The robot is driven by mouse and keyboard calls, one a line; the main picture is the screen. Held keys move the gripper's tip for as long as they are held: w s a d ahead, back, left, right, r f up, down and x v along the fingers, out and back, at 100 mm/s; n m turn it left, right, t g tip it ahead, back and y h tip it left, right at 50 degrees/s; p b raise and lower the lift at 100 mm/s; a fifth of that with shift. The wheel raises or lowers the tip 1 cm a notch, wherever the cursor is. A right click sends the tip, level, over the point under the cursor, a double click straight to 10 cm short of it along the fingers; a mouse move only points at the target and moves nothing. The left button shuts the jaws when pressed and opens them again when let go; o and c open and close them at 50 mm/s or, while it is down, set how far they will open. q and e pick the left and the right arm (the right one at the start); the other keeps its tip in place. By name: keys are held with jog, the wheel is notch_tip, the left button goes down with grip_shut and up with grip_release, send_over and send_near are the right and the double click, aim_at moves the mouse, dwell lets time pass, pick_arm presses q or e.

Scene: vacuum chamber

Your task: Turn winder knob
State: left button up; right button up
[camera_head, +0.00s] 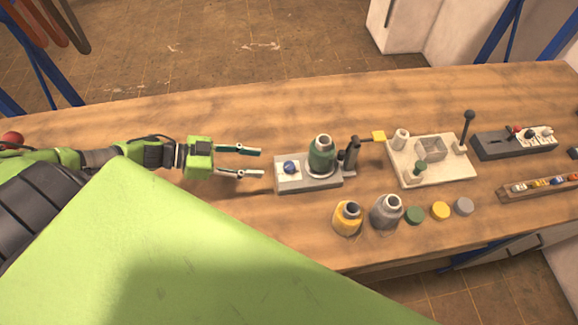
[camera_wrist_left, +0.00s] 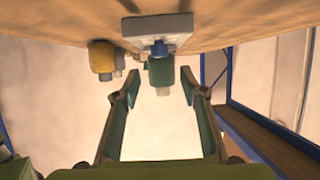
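A grey base (camera_head: 309,183) stands on the wooden table, just right of my left gripper (camera_head: 262,162). A small blue knob (camera_head: 291,167) sits on a white plate at its left end, and a green bottle (camera_head: 322,153) stands upright on a round disc beside it. Which part is the winder knob is not labelled. My left gripper is open and empty, its fingertips short of the base and pointing at it. In the left wrist view the picture is upside down, with the green bottle (camera_wrist_left: 161,72) and base (camera_wrist_left: 157,28) ahead between the open fingers. My right gripper is not in view.
A yellow bottle (camera_head: 347,218) and a grey bottle (camera_head: 387,212) stand in front of the base, with coloured discs (camera_head: 440,211) to their right. A dark upright post (camera_head: 352,153) and a cream fixture (camera_head: 435,172) stand further right. The table behind the base is clear.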

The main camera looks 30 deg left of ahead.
aim_at(286, 166)
pick_arm(q)
jog(key=b+x, duration=0.4)
jog(key=x, duration=0.6)
jog(key=shift+a+b, duration=0.1)
jog(key=shift+b, duration=0.3)
jog(key=shift+w+d+f, duration=0.2)
jog(key=shift+w+d, duration=0.2)
jog(key=shift+d, duration=0.15)
jog(key=shift+c, duration=0.3)
grip_shut()
